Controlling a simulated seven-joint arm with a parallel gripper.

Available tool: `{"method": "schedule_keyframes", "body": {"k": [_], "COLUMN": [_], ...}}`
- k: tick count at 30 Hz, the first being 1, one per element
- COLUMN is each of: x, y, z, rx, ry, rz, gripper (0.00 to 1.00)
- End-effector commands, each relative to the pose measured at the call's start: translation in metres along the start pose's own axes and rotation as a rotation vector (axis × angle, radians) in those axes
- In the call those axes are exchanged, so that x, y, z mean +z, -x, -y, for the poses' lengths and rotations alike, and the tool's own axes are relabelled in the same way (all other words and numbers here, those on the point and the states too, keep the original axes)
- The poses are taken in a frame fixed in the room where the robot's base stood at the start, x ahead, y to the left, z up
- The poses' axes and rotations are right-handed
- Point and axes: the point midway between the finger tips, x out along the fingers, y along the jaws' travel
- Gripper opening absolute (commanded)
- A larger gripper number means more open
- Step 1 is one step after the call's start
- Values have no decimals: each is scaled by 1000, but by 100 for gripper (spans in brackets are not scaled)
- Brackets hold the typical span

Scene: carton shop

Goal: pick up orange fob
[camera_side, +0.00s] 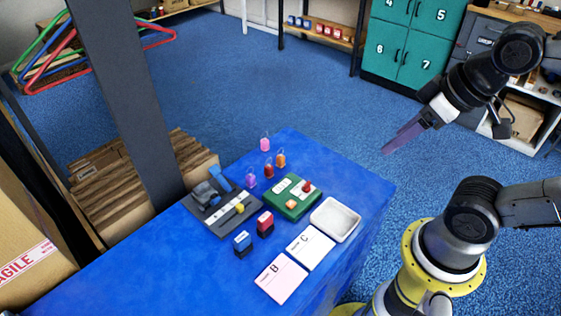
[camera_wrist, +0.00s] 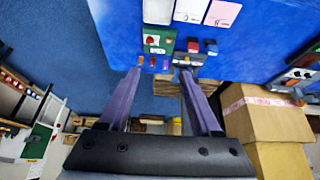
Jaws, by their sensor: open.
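The orange fob (camera_side: 281,160) lies on the blue table near its back edge, beside the green box, in the side view. A red fob (camera_side: 269,171) is close to its left, a purple fob (camera_side: 251,180) farther left, and a pink fob (camera_side: 265,143) behind. In the wrist view the orange fob (camera_wrist: 140,60) appears small, leftmost of three visible fobs. My gripper (camera_side: 392,145) is open and empty, high up and well to the right of the fobs. Its purple fingers also show in the wrist view (camera_wrist: 160,74), far from the fobs.
The green box (camera_side: 303,207) holds small red and orange pieces. A white tray (camera_side: 335,219), cards B (camera_side: 280,278) and C (camera_side: 310,247), red and blue stamps (camera_side: 265,224) and a grey holder (camera_side: 216,211) are nearby. A dark post (camera_side: 125,100) stands left.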

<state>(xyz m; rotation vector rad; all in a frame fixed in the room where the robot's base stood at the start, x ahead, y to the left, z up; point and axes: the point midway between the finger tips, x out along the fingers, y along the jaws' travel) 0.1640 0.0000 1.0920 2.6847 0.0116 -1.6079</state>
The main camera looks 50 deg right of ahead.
Motion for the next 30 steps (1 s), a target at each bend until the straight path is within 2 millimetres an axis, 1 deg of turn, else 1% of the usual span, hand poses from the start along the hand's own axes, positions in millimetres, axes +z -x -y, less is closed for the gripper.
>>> {"method": "schedule_keyframes", "body": {"k": [4,5,8,11,13,14,15,17,18,20,21,23,24,26,27,29,30], "x": [0,-4,-25,-55,-80,-93,-110,-134,-149,-172,-186,-206,-218,-234,-243,-256,-262], "y": [1,3,16,24,25,24,22,15,9,-3,-13,-30,-43,-64,-79,-104,-121], "z": [0,0,0,-2,-3,-4,-6,-8,-10,-14,-17,-21,-24,-30,-33,-39,-43], "rx": [0,1,10,19,23,25,25,22,18,9,0,-15,-27,-47,-63,-89,-107], "ry": [133,179,354,540,673,732,811,921,989,1085,1146,1230,1281,1351,1395,1452,1486], "rz": [0,-8,-50,-58,-50,-45,-35,-16,-2,20,36,59,75,100,116,141,157], "gripper": [65,65,65,65,65,65,65,65,65,65,65,65,65,65,65,65,65]}}
